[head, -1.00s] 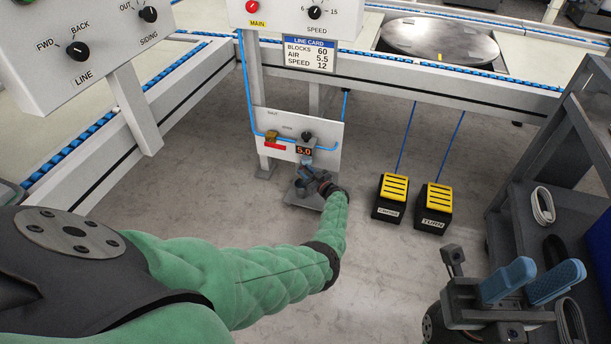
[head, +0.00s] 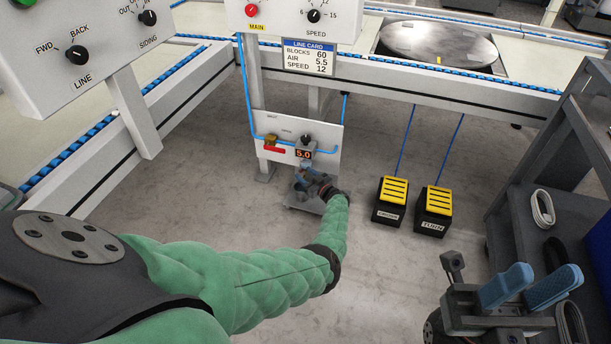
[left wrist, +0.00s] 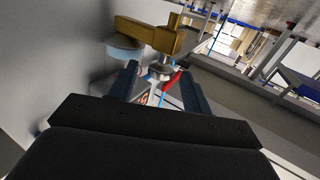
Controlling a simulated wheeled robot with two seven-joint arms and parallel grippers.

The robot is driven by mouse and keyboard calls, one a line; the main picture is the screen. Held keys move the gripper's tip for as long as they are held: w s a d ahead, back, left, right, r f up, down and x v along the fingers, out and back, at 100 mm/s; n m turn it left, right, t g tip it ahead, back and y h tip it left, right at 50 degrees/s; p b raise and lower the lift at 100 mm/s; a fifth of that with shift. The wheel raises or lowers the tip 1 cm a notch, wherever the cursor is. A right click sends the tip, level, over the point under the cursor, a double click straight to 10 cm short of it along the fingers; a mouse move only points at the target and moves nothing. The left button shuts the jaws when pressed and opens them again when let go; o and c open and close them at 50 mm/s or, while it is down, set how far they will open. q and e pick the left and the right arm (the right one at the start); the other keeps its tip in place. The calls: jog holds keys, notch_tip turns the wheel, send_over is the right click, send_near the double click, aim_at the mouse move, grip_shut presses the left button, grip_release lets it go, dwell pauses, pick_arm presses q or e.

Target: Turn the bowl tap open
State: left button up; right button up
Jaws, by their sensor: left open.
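The air panel (head: 328,130) stands low under the line, with a lit 5.0 readout (head: 305,154) and a bluish bowl below it. My left gripper (head: 308,176) is at the bowl's lower part and hides much of it. In the left wrist view, a brass piece (left wrist: 150,35), apparently the bowl tap, lies beyond my open left fingers (left wrist: 160,82), beside the pale translucent bowl (left wrist: 124,52). I see no contact; the tap's setting is unclear. My right gripper (head: 528,287) is open and empty at the lower right.
A brass valve with a red handle (head: 274,150) sits on the panel's left. Two yellow-topped pedals (head: 391,200) (head: 434,210) stand on the floor to the right. A dark shelf cart (head: 530,190) stands at right. The floor between is clear.

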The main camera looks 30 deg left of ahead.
pick_arm(q)
jog(key=p+v, duration=0.1)
jog(key=v, duration=0.6)
jog(key=shift+d+p, duration=0.25)
jog(key=shift+p, duration=0.05)
